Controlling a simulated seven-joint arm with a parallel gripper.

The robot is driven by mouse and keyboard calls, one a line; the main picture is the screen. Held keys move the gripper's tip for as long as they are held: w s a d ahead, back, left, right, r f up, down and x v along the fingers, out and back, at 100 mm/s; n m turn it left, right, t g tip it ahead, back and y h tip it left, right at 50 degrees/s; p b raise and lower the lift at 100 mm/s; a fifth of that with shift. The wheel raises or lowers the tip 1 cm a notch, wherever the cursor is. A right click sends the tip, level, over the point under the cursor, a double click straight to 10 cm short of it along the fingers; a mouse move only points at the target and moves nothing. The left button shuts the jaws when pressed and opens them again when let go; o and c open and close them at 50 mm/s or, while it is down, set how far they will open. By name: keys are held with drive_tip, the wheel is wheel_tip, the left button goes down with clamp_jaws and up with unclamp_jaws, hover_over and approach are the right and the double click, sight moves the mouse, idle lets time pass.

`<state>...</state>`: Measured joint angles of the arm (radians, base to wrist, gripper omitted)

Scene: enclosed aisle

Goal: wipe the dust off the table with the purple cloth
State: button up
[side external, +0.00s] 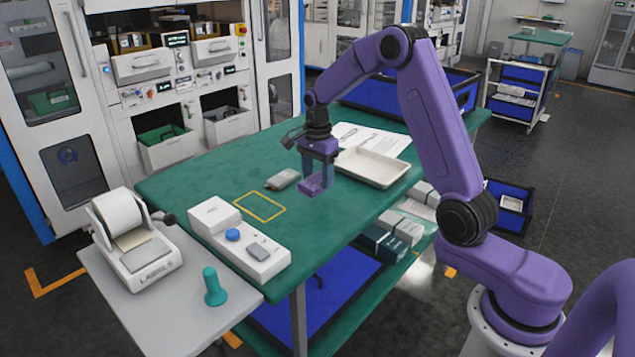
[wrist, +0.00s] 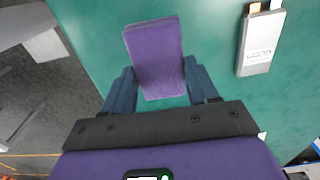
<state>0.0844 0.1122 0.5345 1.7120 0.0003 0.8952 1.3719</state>
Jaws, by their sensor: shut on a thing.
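The purple cloth (wrist: 154,50) is a small padded rectangle between my two dark fingers in the wrist view. My gripper (side external: 318,181) is shut on it and points down over the green table (side external: 220,165). The cloth also shows at the fingertips in the side view (side external: 311,188). Whether it touches the tabletop or hangs just above it, I cannot tell. I cannot make out any dust on the table.
A grey device (side external: 282,179) lies just left of my gripper, near a yellow outlined rectangle (side external: 259,206). A white tray (side external: 372,167) and papers (side external: 360,136) lie behind. A white control box (side external: 238,240) stands at the front left. Bare tabletop shows between them.

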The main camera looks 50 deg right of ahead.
drive_tip(key=shift+r, duration=0.5)
drive_tip(key=shift+r, duration=1.45)
